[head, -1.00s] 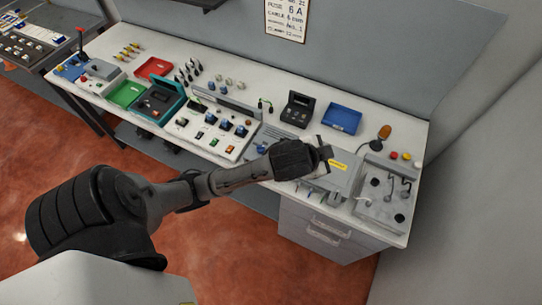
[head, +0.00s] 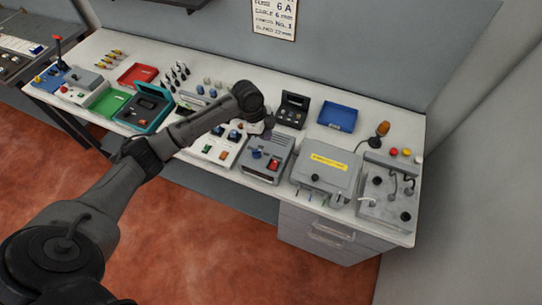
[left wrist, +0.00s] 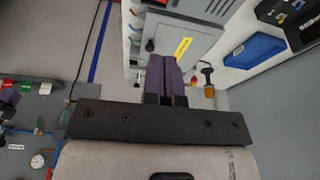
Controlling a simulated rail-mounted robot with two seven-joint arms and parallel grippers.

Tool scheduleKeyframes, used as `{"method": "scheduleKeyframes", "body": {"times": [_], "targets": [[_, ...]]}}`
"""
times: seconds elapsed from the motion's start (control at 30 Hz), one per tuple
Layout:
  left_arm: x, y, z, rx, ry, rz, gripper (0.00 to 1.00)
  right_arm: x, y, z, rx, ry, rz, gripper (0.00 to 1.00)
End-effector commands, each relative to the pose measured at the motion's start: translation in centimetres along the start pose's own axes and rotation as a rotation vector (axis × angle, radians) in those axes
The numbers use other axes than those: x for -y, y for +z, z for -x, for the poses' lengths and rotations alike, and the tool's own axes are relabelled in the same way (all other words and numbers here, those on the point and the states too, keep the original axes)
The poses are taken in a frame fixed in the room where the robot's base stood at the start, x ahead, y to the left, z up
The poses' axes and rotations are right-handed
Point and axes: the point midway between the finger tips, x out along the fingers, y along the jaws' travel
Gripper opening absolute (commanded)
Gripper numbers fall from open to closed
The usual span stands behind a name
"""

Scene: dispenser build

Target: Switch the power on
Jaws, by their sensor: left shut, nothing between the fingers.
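A grey unit (head: 265,157) with a blue knob (head: 256,153) and a red switch (head: 273,164) stands near the front of the bench, right of the white panel. It looks like a power unit; I cannot read which way its switch is set. My left gripper (head: 262,130) is behind the unit's top edge in the head view, partly hidden by its own wrist. In the left wrist view its fingers (left wrist: 160,78) are shut with nothing between them. They overlap the picture of the grey box with a yellow label (left wrist: 183,47). My right gripper is not in view.
The yellow-labelled box (head: 326,169) stands right of the unit, then a grey panel with levers (head: 388,195). An orange lamp (head: 382,129), a blue tray (head: 337,116) and a black device (head: 293,109) are behind. The white panel (head: 212,150) stands left of the unit.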

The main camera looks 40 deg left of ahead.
Motion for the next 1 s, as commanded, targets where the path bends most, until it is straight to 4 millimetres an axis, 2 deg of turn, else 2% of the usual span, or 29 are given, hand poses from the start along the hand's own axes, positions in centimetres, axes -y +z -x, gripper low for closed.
{"method": "scheduleKeyframes", "body": {"times": [0.6, 0.77, 1.0], "targets": [[0.0, 0.0, -0.5, 0.001, -0.001, -0.046, 0.00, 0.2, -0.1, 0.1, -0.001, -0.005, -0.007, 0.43], [-0.1, -0.1, -2.4, 0.001, 0.002, -0.046, 0.00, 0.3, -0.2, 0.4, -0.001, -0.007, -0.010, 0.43], [0.0, -0.1, -7.0, 0.000, 0.001, -0.043, 0.00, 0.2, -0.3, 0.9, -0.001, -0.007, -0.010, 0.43]]}}
